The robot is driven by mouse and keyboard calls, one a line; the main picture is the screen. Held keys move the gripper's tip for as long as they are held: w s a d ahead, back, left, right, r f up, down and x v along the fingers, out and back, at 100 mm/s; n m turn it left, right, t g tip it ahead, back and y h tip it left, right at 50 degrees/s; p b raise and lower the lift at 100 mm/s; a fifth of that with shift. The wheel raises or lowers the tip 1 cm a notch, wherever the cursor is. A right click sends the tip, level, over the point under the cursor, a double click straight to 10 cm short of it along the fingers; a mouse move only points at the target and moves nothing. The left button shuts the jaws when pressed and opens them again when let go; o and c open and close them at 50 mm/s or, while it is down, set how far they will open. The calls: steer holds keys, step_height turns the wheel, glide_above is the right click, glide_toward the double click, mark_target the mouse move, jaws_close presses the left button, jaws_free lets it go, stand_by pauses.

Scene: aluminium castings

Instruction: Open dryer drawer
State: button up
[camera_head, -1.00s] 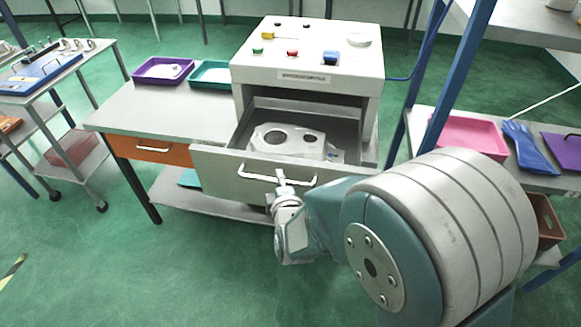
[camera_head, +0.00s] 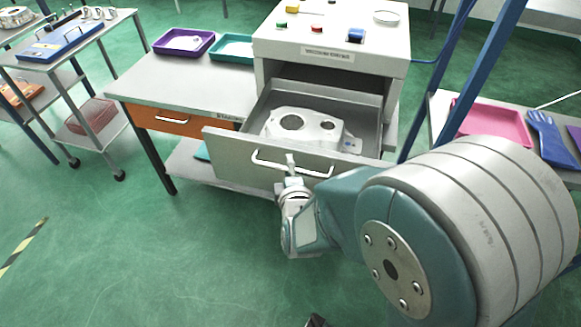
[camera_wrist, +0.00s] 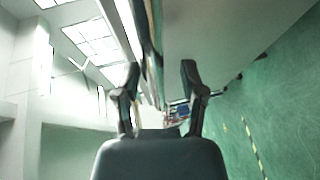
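The dryer drawer (camera_head: 230,149) is pulled out of the white dryer (camera_head: 330,70), and its interior shows. A whitish casting with round holes (camera_head: 304,127) lies in it. The drawer front has a pale bar handle (camera_head: 262,162). My gripper (camera_head: 291,163) is at the middle of this handle, its tip overlapping the bar; contact is unclear. In the wrist view my gripper (camera_wrist: 160,80) has its two dark fingers well apart, with the grey drawer front (camera_wrist: 205,35) running beyond them. I cannot make out anything clasped between them.
An orange drawer (camera_head: 171,120) sits under the bench left of the dryer, with a purple tray (camera_head: 184,51) and a teal tray (camera_head: 232,58) on top. A cart (camera_head: 93,85) stands at left; a pink tray (camera_head: 497,133) is at right. Green floor in front is clear.

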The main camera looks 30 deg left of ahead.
steer(key=shift+d+r, duration=0.1)
steer(key=shift+d, duration=0.15)
steer(key=v, duration=0.7)
steer(key=shift+s+a, duration=0.15)
steer(key=shift+a, duration=0.15)
steer(key=shift+d, duration=0.1)
steer(key=w+d+r+m+g+h, duration=0.2)
steer(key=w+d+r+m, duration=0.1)
steer(key=d+m, duration=0.4)
steer(key=w+d+r+m+g+h, duration=0.1)
steer(key=w+d+r+m+h, duration=0.3)
steer(key=d, duration=0.6)
steer(key=s+d+r+m+g+h, duration=0.1)
steer(key=s+d+r+m+g, duration=0.1)
steer(key=s+d+m, duration=0.4)
steer(key=s+d+r+m+g+h, duration=0.2)
steer(key=s+d+m, duration=0.5)
steer(key=d, duration=0.5)
steer(key=shift+d+r+m+h, duration=0.25)
steer(key=shift+r+m+h, duration=0.05)
